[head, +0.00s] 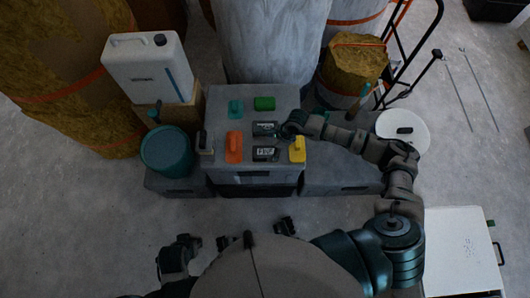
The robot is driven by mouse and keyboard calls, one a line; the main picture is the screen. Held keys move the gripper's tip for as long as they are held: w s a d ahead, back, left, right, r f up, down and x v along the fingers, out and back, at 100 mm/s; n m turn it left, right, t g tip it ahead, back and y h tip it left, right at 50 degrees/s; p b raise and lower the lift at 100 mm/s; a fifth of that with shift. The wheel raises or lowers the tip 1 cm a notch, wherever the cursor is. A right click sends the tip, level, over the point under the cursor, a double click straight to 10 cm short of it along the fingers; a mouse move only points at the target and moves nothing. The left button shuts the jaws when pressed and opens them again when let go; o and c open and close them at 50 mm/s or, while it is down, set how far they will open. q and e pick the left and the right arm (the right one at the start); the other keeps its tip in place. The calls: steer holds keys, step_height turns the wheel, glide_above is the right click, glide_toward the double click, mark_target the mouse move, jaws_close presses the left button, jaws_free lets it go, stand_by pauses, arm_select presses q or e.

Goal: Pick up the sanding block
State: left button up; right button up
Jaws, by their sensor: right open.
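Several small tools lie on a grey box (214,178). Two dark blocks with pale labels, one farther back (264,128) and one nearer (265,154), lie in the middle. I cannot tell for sure which item is the sanding block. A green block (264,103) lies at the back, a teal handled tool (236,108) left of it. An orange tool (234,148) is at the left and a yellow one (298,150) at the right. My right gripper (283,131) is open, just right of the farther dark block; contact is unclear. My left gripper is not clearly visible.
A teal bucket (167,152) and a white canister (149,68) stand left of the box. Wrapped rolls (270,40) stand close behind. A white lid (403,131) is at the right. Open floor (90,225) lies at the front left.

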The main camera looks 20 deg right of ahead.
mark_target(267, 152)
steer(key=b+x, duration=0.1)
steer(key=x, duration=0.4)
steer(key=shift+w+d+f, duration=0.1)
steer(key=shift+f, duration=0.15)
arm_select(q)
steer(key=w+t, duration=0.1)
steer(key=w+d+t, duration=0.1)
steer(key=w, duration=0.2)
steer(key=shift+w+d+r+t+h, duration=0.2)
steer(key=shift+w+d+t+h, duration=0.1)
steer(key=shift+w+d+t, duration=0.1)
steer(key=shift+f, duration=0.15)
arm_select(e)
steer(key=shift+f, duration=0.2)
steer(key=c, duration=1.3)
